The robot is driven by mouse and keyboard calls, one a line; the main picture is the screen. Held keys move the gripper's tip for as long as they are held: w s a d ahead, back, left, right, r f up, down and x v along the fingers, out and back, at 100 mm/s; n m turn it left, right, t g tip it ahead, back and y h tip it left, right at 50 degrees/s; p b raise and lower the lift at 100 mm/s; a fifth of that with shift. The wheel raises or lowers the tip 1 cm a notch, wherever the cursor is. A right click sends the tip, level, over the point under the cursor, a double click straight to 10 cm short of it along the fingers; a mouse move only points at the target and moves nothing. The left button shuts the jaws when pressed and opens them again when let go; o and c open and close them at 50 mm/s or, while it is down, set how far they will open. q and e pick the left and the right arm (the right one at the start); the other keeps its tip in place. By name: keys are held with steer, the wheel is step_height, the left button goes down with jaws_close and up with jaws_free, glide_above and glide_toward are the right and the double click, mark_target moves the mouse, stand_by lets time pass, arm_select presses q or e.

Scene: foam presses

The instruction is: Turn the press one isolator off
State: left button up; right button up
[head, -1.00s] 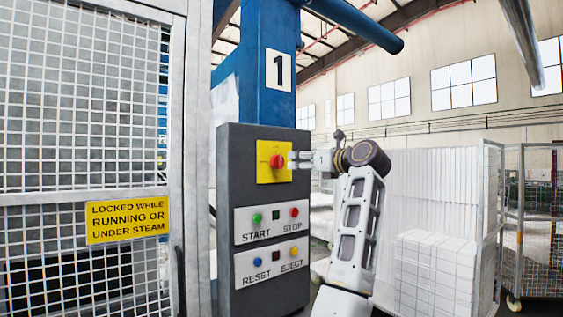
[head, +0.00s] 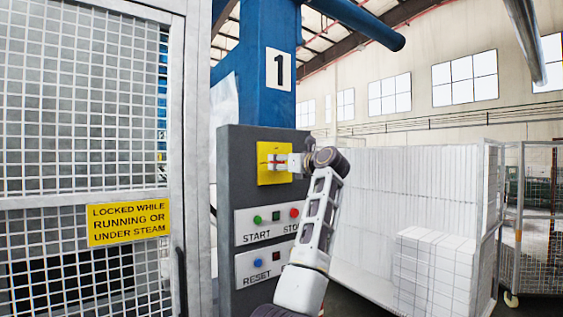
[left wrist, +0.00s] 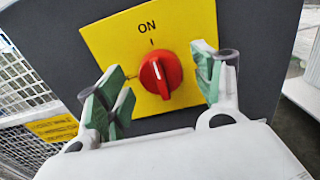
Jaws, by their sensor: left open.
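The isolator of press one is a red rotary knob (left wrist: 160,75) on a yellow plate (left wrist: 205,22) in the left wrist view. The knob's grip bar points up to the mark under the word ON. My left gripper (left wrist: 163,88) is open, with a green-padded finger on each side of the knob and a gap between the pads and the knob. In the head view the left gripper (head: 276,162) is in front of the yellow plate (head: 264,176) and largely hides the knob. My right gripper is in neither view.
The dark control panel (head: 228,200) carries START, STOP and RESET buttons below the plate; my arm covers part of its lower right. A mesh guard door (head: 80,100) with a yellow sign (head: 128,219) stands left. White foam blocks (head: 435,260) in a cage stand right.

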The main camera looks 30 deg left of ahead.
arm_select(q)
steer(key=shift+w+a, duration=0.2)
steer(key=shift+a, duration=0.3)
steer(key=c, duration=1)
